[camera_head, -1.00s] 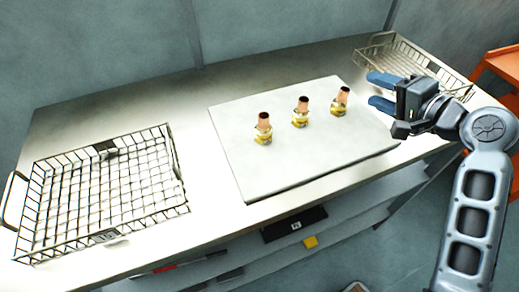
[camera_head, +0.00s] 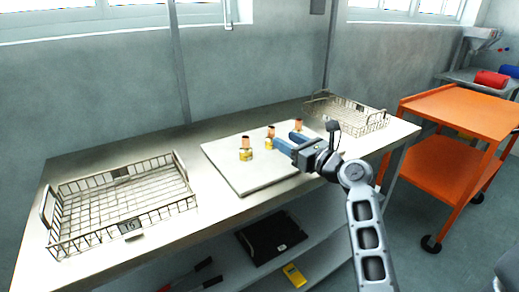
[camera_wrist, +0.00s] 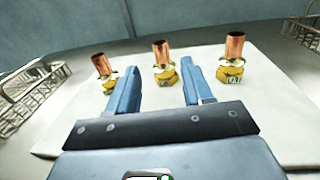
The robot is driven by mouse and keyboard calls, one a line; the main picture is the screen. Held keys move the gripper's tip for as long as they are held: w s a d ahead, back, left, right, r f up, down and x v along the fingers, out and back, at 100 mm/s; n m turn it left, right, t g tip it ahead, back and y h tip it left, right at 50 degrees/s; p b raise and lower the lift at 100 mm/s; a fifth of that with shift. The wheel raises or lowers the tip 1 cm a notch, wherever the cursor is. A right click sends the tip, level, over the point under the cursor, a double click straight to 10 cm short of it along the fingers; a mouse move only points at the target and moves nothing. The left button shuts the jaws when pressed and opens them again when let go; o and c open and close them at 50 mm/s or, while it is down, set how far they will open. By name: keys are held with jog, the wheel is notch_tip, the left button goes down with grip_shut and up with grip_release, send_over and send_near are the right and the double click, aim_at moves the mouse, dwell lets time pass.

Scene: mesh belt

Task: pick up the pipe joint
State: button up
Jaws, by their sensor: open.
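Three pipe joints, each with a brass hex base and a copper top, stand upright in a row on a white board (camera_head: 262,182). In the head view I see the left one (camera_head: 246,149), the middle one (camera_head: 270,137) and the right one (camera_head: 299,126). The wrist view shows the left (camera_wrist: 104,72), middle (camera_wrist: 163,64) and right (camera_wrist: 232,60) joints too. My gripper (camera_head: 286,144) is open and empty, with blue fingers. In the wrist view the middle joint appears between and beyond the fingertips (camera_wrist: 162,76), apart from them.
A wire basket (camera_head: 122,205) stands on the left of the steel bench (camera_head: 95,162), and another wire basket (camera_head: 347,112) stands at the back right. An orange cart (camera_head: 460,112) is to the right. A lower shelf holds a black case (camera_head: 272,238) and a yellow item (camera_head: 294,275).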

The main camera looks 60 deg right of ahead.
aim_at(274, 132)
jog(key=x, duration=0.7)
jog(key=shift+w+d, duration=0.25)
grip_shut()
